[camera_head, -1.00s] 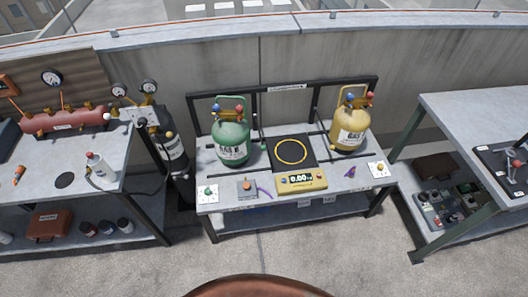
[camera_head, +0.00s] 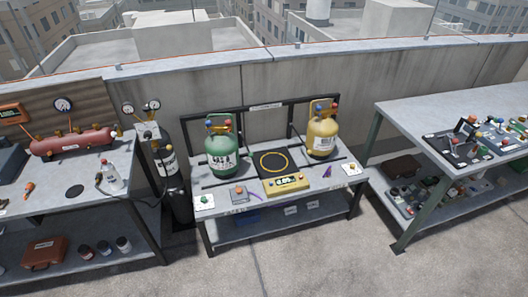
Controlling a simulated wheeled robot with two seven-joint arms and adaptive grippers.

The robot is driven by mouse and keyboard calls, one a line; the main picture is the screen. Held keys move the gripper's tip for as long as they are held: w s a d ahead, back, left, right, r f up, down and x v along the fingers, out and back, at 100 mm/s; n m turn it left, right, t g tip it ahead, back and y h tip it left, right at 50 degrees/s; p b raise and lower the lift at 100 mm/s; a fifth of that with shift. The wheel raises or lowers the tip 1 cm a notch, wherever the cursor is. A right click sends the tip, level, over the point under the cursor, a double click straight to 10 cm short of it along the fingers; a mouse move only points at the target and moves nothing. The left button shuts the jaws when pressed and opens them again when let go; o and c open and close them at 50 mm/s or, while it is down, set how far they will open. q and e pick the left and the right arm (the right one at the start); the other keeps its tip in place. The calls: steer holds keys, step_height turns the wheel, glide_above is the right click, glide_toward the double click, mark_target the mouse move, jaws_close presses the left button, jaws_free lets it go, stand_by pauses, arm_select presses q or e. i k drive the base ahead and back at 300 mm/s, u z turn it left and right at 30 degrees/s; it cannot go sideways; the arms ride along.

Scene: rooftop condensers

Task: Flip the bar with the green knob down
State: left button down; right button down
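On the right bench, a dark panel (camera_head: 458,146) carries small levers and coloured knobs, among them a red one (camera_head: 471,119) and small green spots; which bar has a green knob is too small to tell. On the middle bench, a white plate (camera_head: 204,202) at the front left corner bears a small green knob (camera_head: 204,199); I cannot make out a bar there. Neither of my grippers is in view.
The middle bench (camera_head: 225,202) holds a green cylinder (camera_head: 222,158), a yellow cylinder (camera_head: 322,140) and a yellow scale (camera_head: 286,184). The left bench (camera_head: 130,205) holds a red tank (camera_head: 72,142). Concrete floor (camera_head: 300,265) is clear in front.

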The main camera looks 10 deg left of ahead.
mark_target(251, 154)
steer(key=z, duration=0.55)
steer(key=i, duration=0.75)
steer(key=z, duration=0.5)
steer(key=i, duration=0.8)
steer(key=u, duration=0.2)
